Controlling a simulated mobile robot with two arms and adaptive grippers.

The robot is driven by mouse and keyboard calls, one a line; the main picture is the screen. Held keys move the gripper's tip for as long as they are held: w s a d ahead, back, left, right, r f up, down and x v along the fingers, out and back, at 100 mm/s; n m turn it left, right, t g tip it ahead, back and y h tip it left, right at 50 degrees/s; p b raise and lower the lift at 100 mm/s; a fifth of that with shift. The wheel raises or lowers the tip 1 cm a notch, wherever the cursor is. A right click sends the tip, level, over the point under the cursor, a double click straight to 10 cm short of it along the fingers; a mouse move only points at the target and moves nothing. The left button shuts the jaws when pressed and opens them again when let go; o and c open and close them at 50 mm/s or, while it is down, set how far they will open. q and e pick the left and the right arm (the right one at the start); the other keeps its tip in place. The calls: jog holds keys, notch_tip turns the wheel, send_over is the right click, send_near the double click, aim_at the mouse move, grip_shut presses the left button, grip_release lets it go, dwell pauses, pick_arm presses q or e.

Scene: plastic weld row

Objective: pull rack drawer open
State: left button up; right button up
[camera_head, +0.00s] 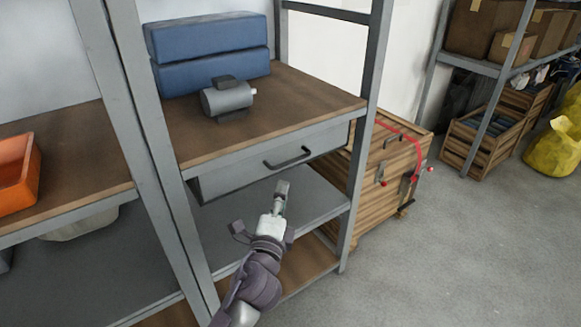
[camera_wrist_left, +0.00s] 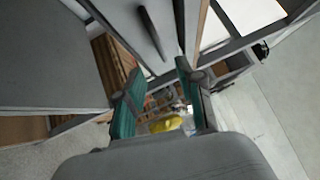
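The grey rack drawer (camera_head: 245,170) hangs under the rack's upper brown shelf, and its front looks about flush with the shelf edge. Its dark bar handle (camera_head: 288,158) is on the front face, and the handle also shows in the left wrist view (camera_wrist_left: 152,32) beyond the fingertips. My left gripper (camera_head: 281,195) is in front of and just below the handle, apart from it. In the left wrist view its two teal-padded fingers (camera_wrist_left: 157,85) are spread with nothing between them. My right gripper is in neither view.
A grey motor (camera_head: 229,98) and blue cases (camera_head: 210,55) stand on the shelf above the drawer. A wooden crate (camera_head: 385,175) stands right of the rack. The floor (camera_head: 460,255) in front is clear.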

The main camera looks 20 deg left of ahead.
aim_at(291, 162)
pick_arm(q)
jog(key=w, duration=0.3)
jog(key=w+a+r, duration=0.1)
jog(key=w, duration=0.7)
jog(key=shift+w+a+r+b, duration=0.15)
jog(key=shift+w+r+b, duration=0.05)
jog(key=shift+b, duration=0.15)
jog(key=shift+c, duration=0.3)
grip_shut()
